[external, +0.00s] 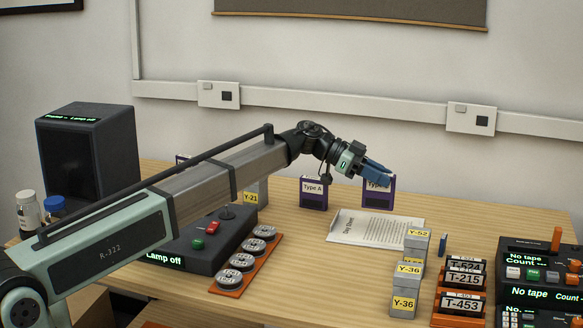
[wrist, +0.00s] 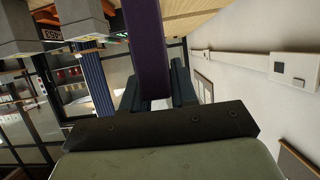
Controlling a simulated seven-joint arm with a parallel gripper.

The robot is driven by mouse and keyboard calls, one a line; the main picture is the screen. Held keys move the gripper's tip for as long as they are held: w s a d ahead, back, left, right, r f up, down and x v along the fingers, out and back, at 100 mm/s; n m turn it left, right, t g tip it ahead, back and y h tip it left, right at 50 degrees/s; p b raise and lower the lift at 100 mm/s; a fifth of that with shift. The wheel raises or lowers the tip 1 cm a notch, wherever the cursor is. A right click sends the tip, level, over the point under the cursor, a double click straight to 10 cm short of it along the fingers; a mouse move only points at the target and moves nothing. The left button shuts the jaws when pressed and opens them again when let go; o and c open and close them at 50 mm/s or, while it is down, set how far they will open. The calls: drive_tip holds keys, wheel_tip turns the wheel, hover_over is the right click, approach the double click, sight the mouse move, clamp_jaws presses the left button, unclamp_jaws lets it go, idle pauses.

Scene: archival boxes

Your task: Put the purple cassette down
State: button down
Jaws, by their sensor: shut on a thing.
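The purple cassette (external: 385,199) with a white label is in my gripper (external: 377,174), upright below the blue fingers at the back edge of the paper sheet. The fingers cover part of its label. In the wrist view the cassette (wrist: 146,45) shows as a purple edge-on strip between the two fingers (wrist: 152,92), which are shut on it. I cannot tell whether its bottom touches the table. Another purple cassette (external: 314,197), labelled Type A, stands on the table to the left. A further purple one (external: 181,160) is mostly hidden behind my arm.
A printed sheet (external: 370,228) lies in front of the held cassette. Grey Y-labelled boxes (external: 409,278), orange racks of T-labelled items (external: 462,285) and a control panel (external: 550,270) stand front right. A lamp console (external: 190,250) stands left.

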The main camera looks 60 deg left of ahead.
drive_tip(key=w+a+r+n+t+y, duration=0.1)
drive_tip(key=w+a+n+t+y, duration=0.25)
drive_tip(key=w+a, duration=0.4)
drive_tip(key=shift+n+g+y, duration=0.35)
drive_tip(key=shift+n+y, duration=0.1)
drive_tip(key=shift+d+f, duration=0.15)
drive_tip(key=shift+f, duration=1.45)
drive_tip(key=shift+d+f, duration=0.15)
drive_tip(key=shift+f, duration=1.4)
drive_tip(key=shift+d+f, duration=0.15)
drive_tip(key=shift+f, duration=1.45)
drive_tip(key=shift+f, duration=0.15)
drive_tip(key=c, duration=0.9)
unclamp_jaws()
drive_tip(key=shift+s+r, duration=0.2)
drive_tip(key=v, duration=1.1)
drive_tip(key=shift+s+a+r, duration=0.15)
drive_tip(key=shift+s+a, duration=0.05)
drive_tip(key=shift+a, duration=0.05)
